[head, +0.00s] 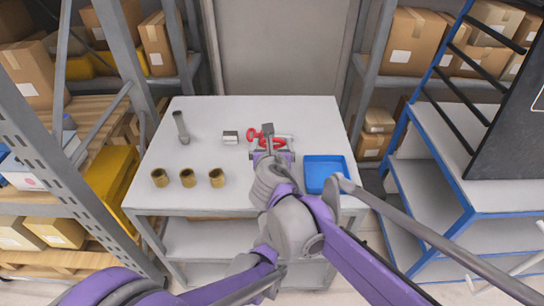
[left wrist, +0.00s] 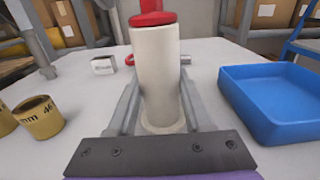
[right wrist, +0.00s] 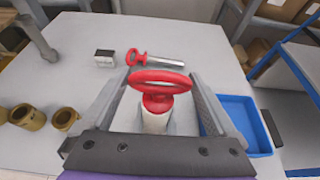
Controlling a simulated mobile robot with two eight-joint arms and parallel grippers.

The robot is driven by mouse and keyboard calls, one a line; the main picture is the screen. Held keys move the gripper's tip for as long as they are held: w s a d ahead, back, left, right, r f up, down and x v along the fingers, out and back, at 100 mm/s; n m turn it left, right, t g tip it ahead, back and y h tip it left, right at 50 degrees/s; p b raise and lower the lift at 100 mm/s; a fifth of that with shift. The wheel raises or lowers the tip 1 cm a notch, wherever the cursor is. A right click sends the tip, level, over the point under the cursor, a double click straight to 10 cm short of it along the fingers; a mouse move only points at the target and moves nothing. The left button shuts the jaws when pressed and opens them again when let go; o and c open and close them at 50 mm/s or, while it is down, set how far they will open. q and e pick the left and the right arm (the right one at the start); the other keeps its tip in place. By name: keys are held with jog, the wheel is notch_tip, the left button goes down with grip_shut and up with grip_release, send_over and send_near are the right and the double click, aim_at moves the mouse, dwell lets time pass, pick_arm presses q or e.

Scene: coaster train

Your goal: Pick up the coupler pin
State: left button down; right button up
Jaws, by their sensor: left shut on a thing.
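A coupler pin with a pale upright shaft (left wrist: 158,75) stands between the fingers of my left gripper (left wrist: 160,100), which is shut on it. Its red ring handle (right wrist: 158,82) is on top and shows in the right wrist view. My right gripper (right wrist: 160,95) is open, with one finger on each side of the handle and gaps between. A second pin with a red ring (right wrist: 134,57) and a silver shaft (right wrist: 165,61) lies on the table beyond. In the head view my arms overlap and hide most of the held pin; I cannot tell whether its foot touches the table.
A blue tray (head: 345,163) is to the right on the white table (head: 205,111). Several brass sleeves stand at the left, one of them here (head: 188,179). A small pale block (head: 230,137) and a grey rod-like part (head: 181,127) are farther back. Shelves flank the table.

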jog(key=c, duration=0.6)
pick_arm(q)
jog(key=shift+c, duration=1.2)
grip_release()
pick_arm(e)
notch_tip(320, 180, up, 18)
pick_arm(q)
jog(key=shift+s, duration=0.1)
